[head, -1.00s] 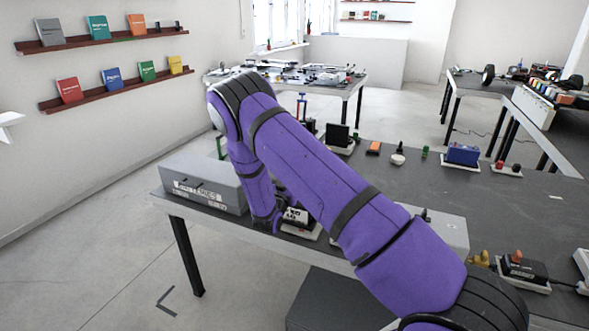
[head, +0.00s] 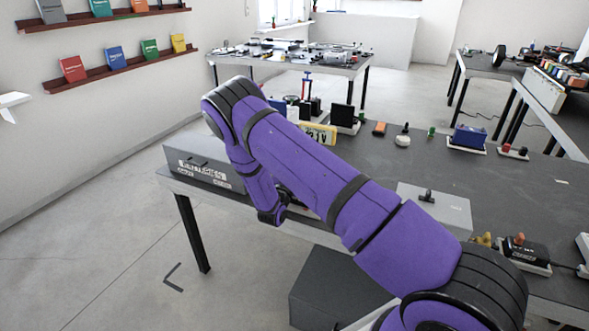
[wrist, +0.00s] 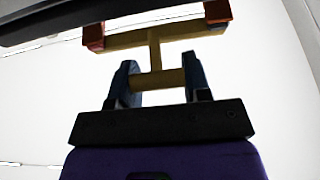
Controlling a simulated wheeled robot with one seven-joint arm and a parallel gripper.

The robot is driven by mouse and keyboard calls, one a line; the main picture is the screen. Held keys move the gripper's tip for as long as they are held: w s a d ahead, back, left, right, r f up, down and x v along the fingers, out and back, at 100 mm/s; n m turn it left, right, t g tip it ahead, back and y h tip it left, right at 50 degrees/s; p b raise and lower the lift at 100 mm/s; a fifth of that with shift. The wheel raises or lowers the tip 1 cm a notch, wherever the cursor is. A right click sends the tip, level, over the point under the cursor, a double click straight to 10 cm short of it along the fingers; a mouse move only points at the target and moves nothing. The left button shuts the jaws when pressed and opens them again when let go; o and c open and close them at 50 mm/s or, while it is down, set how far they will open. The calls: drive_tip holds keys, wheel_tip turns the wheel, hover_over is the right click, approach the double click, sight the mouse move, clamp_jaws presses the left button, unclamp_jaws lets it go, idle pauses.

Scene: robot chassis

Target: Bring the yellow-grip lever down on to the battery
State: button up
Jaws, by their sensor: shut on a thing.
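My gripper (wrist: 161,88) shows in the wrist view with its dark blue fingers closed on a yellow bar (wrist: 158,79), which appears to be the lever's grip. The fingers and the held grip are not clear in that view. The battery under the lever cannot be made out; my arm covers that part of the table.
A grey box labelled batteries (head: 205,171) stands at the table's left end. A grey case (head: 447,211) and a black unit (head: 524,250) are to the right of my arm. A yellow sign (head: 318,134), a black panel (head: 343,116) and a blue unit (head: 469,136) stand farther back.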

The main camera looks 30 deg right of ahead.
drive_tip(key=o, duration=1.3)
drive_tip(key=shift+a, duration=0.1)
drive_tip(key=v, duration=1)
drive_tip(key=shift+s+a+f, duration=0.2)
drive_tip(key=shift+s+a, duration=0.05)
drive_tip(key=shift+a, duration=0.05)
